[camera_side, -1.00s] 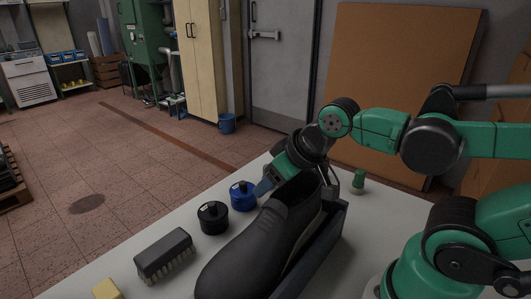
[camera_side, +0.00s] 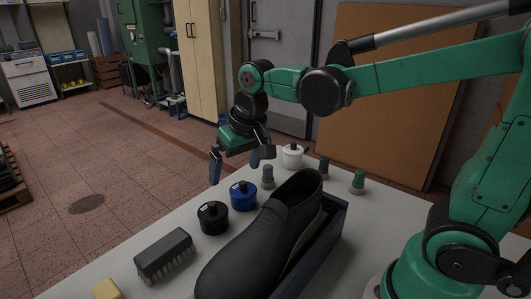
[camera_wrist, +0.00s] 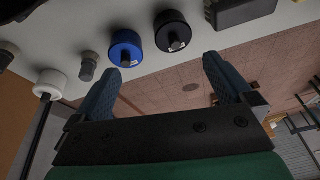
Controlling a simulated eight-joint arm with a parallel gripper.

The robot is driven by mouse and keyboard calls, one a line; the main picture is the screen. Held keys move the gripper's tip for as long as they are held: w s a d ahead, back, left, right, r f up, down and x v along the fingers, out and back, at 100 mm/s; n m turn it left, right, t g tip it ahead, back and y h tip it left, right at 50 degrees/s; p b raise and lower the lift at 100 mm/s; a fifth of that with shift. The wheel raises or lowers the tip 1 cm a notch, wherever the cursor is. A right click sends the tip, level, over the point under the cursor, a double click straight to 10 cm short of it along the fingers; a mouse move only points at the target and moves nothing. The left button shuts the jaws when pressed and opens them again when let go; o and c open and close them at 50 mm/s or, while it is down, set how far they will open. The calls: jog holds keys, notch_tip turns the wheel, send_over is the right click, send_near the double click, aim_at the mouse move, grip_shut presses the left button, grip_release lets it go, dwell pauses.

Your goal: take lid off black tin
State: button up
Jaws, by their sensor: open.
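The black tin (camera_side: 213,219) stands upright on the table with its knobbed lid on, between the blue tin (camera_side: 243,197) and a brush. It also shows at the top of the wrist view (camera_wrist: 171,28). My gripper (camera_side: 236,166) is open and empty, its blue fingers spread. It hangs in the air behind and above the row of tins, touching none of them. In the wrist view, the space between my fingertips (camera_wrist: 165,66) lies just below the black tin, with bare floor beyond.
A black shoe (camera_side: 265,237) sits in a dark holder (camera_side: 322,250) right of the tins. A brush (camera_side: 163,253) and a yellow block (camera_side: 107,289) lie in front. A white tin (camera_side: 292,156) and small bottles, one green-capped (camera_side: 358,182), stand at the back.

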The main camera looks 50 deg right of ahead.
aim_at(211, 203)
jog(key=w+f+g, duration=0.1)
jog(key=w, duration=0.1)
jog(key=w+a+f+m+g, duration=0.1)
jog(key=w+f, duration=0.1)
jog(key=w+f+g, duration=0.1)
jog(key=w+f, duration=0.1)
jog(key=shift+a+m, duration=0.4)
jog(key=shift+w+f, duration=0.1)
jog(key=shift+f, duration=2.9)
jog(key=c, duration=1)
